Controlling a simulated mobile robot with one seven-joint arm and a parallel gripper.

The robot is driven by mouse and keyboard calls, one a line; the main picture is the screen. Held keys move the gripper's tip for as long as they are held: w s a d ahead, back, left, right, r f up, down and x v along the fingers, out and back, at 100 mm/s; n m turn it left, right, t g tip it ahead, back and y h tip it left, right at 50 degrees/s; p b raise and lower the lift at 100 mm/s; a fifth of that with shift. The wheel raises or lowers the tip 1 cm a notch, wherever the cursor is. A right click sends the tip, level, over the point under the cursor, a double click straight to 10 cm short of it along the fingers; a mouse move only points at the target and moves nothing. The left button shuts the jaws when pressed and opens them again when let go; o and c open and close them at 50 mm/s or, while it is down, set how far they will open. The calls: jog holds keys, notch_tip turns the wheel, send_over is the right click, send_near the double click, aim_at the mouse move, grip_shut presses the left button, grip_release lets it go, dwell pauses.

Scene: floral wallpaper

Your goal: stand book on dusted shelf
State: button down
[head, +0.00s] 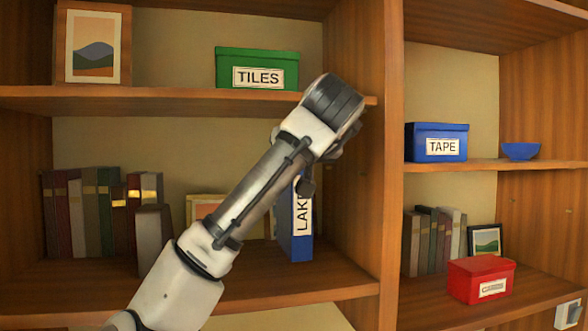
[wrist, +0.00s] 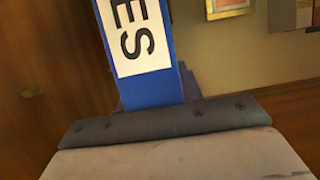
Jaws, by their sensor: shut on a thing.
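A blue book (head: 301,247) with a white spine label, its letters starting "LAK", is upright at the lower shelf (head: 270,288) of the left bay, near the divider. Its bottom is at the shelf board; I cannot tell whether it rests there or hangs just above. My gripper (head: 307,186) is shut on the book's upper part, and my arm hides some of it. In the wrist view the book (wrist: 152,95) runs up from the gripper, with "ES" on its label.
A row of books (head: 95,215) stands at the left of this shelf. A picture frame (head: 207,206) is partly behind my arm. The wooden divider (head: 362,200) is close on the right. A green TILES box (head: 255,60) sits on the shelf above.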

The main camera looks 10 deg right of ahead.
jog(key=shift+w+f+b, duration=0.1)
jog(key=shift+f+b, duration=0.8)
jog(key=shift+f, duration=0.85)
jog(key=shift+f, duration=0.2)
jog(key=c, duration=0.9)
grip_release()
jog(key=b+v, duration=0.5)
jog(key=v, duration=0.7)
jog(key=shift+r, duration=0.25)
